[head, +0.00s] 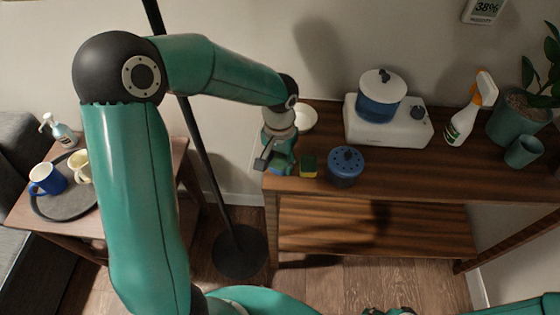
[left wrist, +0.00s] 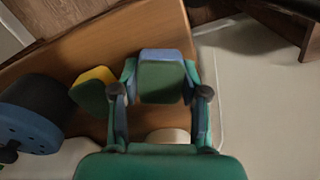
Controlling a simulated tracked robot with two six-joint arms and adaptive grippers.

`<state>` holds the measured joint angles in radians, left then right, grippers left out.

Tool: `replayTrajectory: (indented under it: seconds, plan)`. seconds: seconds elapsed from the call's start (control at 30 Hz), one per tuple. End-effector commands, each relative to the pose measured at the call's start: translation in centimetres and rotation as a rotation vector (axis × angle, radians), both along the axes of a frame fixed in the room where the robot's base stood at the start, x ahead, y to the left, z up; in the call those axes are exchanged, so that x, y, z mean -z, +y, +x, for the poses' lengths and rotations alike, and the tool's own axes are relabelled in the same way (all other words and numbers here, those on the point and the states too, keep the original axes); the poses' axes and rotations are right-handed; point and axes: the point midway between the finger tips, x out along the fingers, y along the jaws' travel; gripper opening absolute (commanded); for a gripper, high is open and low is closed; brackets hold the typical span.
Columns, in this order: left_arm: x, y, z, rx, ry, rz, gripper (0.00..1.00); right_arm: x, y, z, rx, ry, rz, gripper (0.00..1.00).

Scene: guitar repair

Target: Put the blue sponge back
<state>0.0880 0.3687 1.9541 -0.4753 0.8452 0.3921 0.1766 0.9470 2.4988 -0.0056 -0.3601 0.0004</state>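The blue sponge (left wrist: 162,80), with a dark green top face, sits between the two fingers of my left gripper (left wrist: 161,92) in the left wrist view. The fingertips appear to touch it on both sides. In the head view my left gripper (head: 281,164) points down at the left end of the wooden console table and mostly hides this sponge. A yellow and green sponge (head: 308,166) lies just right of the gripper; it also shows in the left wrist view (left wrist: 92,90). Of my right arm, only parts show at the bottom edge, and its fingers cannot be made out.
A blue lidded pot (head: 346,167) stands right of the yellow sponge. Behind are a white dish (head: 306,117) and a white appliance (head: 388,130) with a blue container. A spray bottle (head: 470,112) and plants stand right. A side table with a tray (head: 66,205) and mugs is left, past a black pole.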

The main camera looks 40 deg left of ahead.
Motion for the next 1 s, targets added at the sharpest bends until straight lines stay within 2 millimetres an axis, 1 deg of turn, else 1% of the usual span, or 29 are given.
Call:
replayTrajectory:
  seconds: [0.03,0.1,0.37,0.53,0.67,1.0]
  plan:
    - [0.0,0.0,0.0,0.0,0.001,0.0,0.56,0.0,0.0,0.0,0.0,0.0,0.0,0.4]
    - [0.0,0.0,0.0,0.001,0.001,0.0,0.65,0.0,0.0,0.0,0.0,0.0,0.0,0.4]
    - [0.0,0.0,0.0,0.001,0.001,0.0,0.65,-0.1,0.0,0.0,0.0,0.0,0.0,0.4]
    - [-0.7,0.0,0.0,0.0,-0.001,0.0,0.65,-0.4,0.0,0.0,0.0,-0.001,0.0,0.4]
    - [-2.5,0.0,0.1,0.0,-0.002,0.0,0.65,-0.5,0.0,0.0,0.0,0.0,0.0,0.4]
    - [-9.3,0.0,0.1,0.001,-0.003,0.0,0.65,-1.1,0.0,0.0,0.0,0.0,0.0,0.4]
